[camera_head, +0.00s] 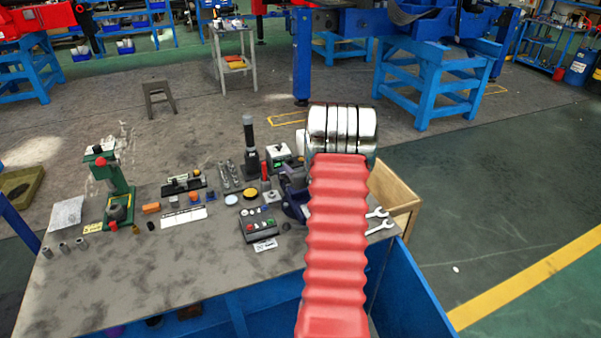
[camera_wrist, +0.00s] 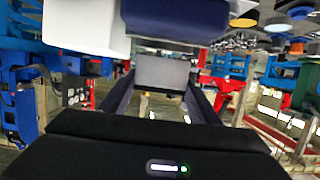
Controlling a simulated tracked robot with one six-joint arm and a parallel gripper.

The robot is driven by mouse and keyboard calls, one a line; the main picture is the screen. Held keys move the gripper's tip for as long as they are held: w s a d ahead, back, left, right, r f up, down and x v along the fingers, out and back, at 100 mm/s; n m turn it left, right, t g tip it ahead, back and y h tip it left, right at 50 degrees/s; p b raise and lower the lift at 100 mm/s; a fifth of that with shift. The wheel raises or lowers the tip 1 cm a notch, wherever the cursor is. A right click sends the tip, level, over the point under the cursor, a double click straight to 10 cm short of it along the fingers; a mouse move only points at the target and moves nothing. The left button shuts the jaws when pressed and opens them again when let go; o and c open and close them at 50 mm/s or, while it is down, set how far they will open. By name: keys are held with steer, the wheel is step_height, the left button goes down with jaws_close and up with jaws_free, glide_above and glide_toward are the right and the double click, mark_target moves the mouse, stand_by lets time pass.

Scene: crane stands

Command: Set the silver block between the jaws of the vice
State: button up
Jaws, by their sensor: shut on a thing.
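My gripper (camera_wrist: 161,80) is shut on the silver block (camera_wrist: 163,73), a plain grey piece held between its two dark fingers in the wrist view. The vice (camera_head: 292,200) is dark blue and stands on the workbench, partly hidden behind my red arm in the head view. A dark blue body (camera_wrist: 178,18) at the top of the wrist view looks like the vice, close to the block; I cannot tell whether they touch. In the head view my arm hides the gripper and the block.
The workbench (camera_head: 170,255) holds a green press (camera_head: 116,190), a control box (camera_head: 259,224), a dark upright tool (camera_head: 249,145) and spanners (camera_head: 379,224). A white object (camera_wrist: 85,27) fills the wrist view's upper left. Bare bench top lies at the front left.

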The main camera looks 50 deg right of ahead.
steer(key=shift+f, duration=1.45)
steer(key=shift+f, duration=0.1)
steer(key=o, duration=1.5)
steer(key=shift+f, duration=0.1)
steer(key=shift+o, duration=0.2)
steer(key=shift+s+a+r, duration=0.2)
steer(key=shift+s+r, duration=0.05)
steer(key=shift+s, duration=0.15)
steer(key=v, duration=1.1)
steer(key=shift+r, duration=0.1)
